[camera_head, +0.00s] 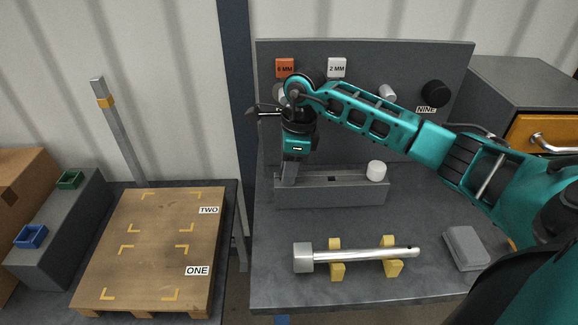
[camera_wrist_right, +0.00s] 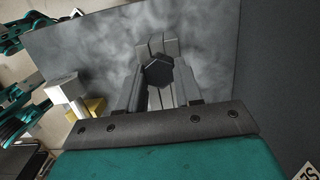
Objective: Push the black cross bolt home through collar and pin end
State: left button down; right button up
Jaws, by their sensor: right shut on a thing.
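My right gripper (camera_head: 288,180) points down at the left end of a long grey holder (camera_head: 332,194) at the back of the bench. In the right wrist view, its fingers (camera_wrist_right: 157,78) are shut on the black cross bolt (camera_wrist_right: 157,71), whose six-sided dark end shows between them. The bolt's lower part is hidden, so I cannot tell whether it still sits in the holder. A silver pin (camera_head: 350,254) lies across two yellow rests (camera_head: 335,269), with a thicker grey end piece (camera_head: 303,257) at left and a small dark cross hole near its right end. I cannot identify the collar for certain.
A white cylinder (camera_head: 376,170) stands on the holder's right end. A grey block (camera_head: 465,247) lies at the bench's right. Behind is an upright panel (camera_head: 365,60) with tags and pegs. A wooden pallet (camera_head: 158,255) stands left. The bench front is clear.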

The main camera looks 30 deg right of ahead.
grip_shut()
jog(key=shift+r+p, duration=0.95)
jog(key=shift+r, duration=0.45)
jog(key=shift+r+p, duration=0.65)
jog(key=shift+r, duration=1.7)
jog(key=shift+r, duration=0.5)
